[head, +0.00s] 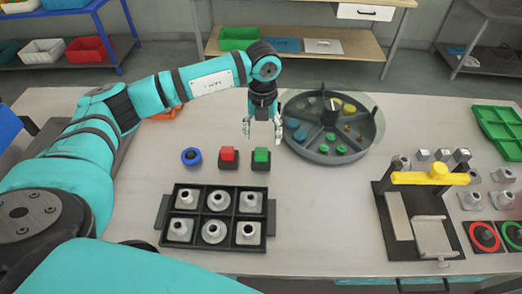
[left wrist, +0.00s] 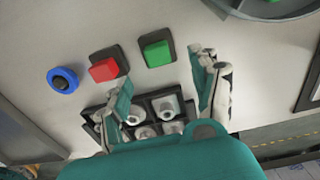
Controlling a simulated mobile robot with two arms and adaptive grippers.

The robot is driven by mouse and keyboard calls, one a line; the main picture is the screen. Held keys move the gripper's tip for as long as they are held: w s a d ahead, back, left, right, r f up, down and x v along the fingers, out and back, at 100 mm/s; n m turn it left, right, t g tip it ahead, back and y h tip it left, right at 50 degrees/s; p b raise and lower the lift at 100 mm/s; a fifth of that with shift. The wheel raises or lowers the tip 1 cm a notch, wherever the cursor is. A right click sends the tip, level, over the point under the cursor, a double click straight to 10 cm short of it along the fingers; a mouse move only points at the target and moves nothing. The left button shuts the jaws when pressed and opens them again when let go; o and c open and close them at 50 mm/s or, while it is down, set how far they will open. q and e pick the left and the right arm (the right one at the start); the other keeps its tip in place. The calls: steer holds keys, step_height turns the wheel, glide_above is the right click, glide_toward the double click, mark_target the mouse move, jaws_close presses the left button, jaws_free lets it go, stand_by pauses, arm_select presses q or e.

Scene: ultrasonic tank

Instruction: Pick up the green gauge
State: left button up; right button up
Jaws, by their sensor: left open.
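A green ring (head: 514,234) on a black square pad lies at the right edge of the table in the head view, partly cut off by the frame; it looks like the green gauge. A red ring (head: 485,236) on a similar pad lies just left of it. My left gripper (head: 263,138) is open and empty, pointing down near the middle of the table, far left of the green ring. In the left wrist view its spread fingers (left wrist: 162,70) show nothing between them but table and tray, and the green ring is not seen. My right gripper is not in view.
A green block (head: 261,158) and red block (head: 228,157) on black bases sit near the left gripper, beside a blue ring (head: 191,156). A black tray (head: 198,203) of metal fittings, a round divided dish (head: 290,133) and a yellow-topped fixture (head: 430,178) stand around.

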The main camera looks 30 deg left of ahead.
mark_target(261, 150)
arm_select(q)
step_height(261, 150, down, 3)
steer(key=shift+f+p, duration=0.15)
steer(key=shift+p, duration=0.25)
steer(key=shift+f+p, duration=0.5)
step_height(261, 150, down, 4)
steer(key=shift+a+r+p, duration=0.15)
steer(key=shift+p, duration=0.8)
steer(key=shift+f, duration=0.4)
steer(key=shift+c, duration=0.3)
steer(key=c, duration=1.2)
steer(key=shift+r, duration=0.15)
